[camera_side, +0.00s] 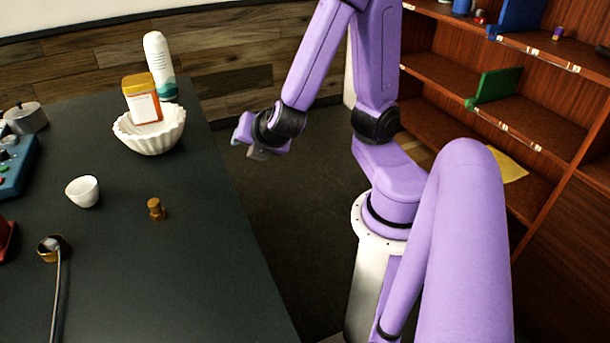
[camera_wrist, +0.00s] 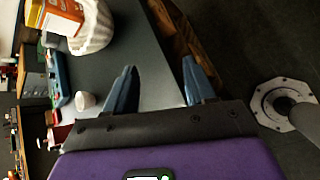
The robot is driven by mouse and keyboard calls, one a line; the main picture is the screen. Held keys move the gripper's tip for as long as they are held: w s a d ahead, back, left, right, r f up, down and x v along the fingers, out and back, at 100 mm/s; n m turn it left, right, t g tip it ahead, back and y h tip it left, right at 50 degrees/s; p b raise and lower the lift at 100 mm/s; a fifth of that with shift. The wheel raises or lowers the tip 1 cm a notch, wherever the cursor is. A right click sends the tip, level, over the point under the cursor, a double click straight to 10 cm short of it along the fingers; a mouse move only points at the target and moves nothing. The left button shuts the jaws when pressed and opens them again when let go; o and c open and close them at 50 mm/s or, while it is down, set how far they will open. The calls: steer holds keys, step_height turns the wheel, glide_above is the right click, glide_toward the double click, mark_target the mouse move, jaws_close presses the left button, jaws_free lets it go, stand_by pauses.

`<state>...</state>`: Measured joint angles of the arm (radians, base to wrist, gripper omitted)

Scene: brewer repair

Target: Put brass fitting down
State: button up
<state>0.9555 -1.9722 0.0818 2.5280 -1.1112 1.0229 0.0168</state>
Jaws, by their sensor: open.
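The brass fitting (camera_side: 157,209) is a small brown-gold piece standing upright on the dark table (camera_side: 190,290), toward its right edge. My gripper (camera_side: 249,147) is raised beyond the table's right edge, well apart from the fitting. In the wrist view my gripper (camera_wrist: 163,88) shows two blue fingers spread apart with nothing between them. I cannot make out the fitting in the wrist view.
A white fluted bowl (camera_side: 150,138) holds an orange-capped container (camera_side: 142,98). A white bottle (camera_side: 159,65) stands behind it. A small white cup (camera_side: 83,191) and a gold-ended cup with a long handle (camera_side: 52,245) are left of the fitting. Shelves (camera_side: 510,90) stand at right.

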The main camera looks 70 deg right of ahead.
steer(key=s+a+m+g+y, duration=0.3)
steer(key=s+m+g, duration=0.1)
steer(key=s, duration=0.3)
steer(key=s+a+m+g+y, duration=0.3)
steer(key=s+a+m, duration=0.1)
steer(key=s, duration=0.3)
steer(key=shift+s+a+r+m+g, duration=0.3)
steer(key=shift+r+g, duration=0.1)
steer(key=shift+r, duration=0.05)
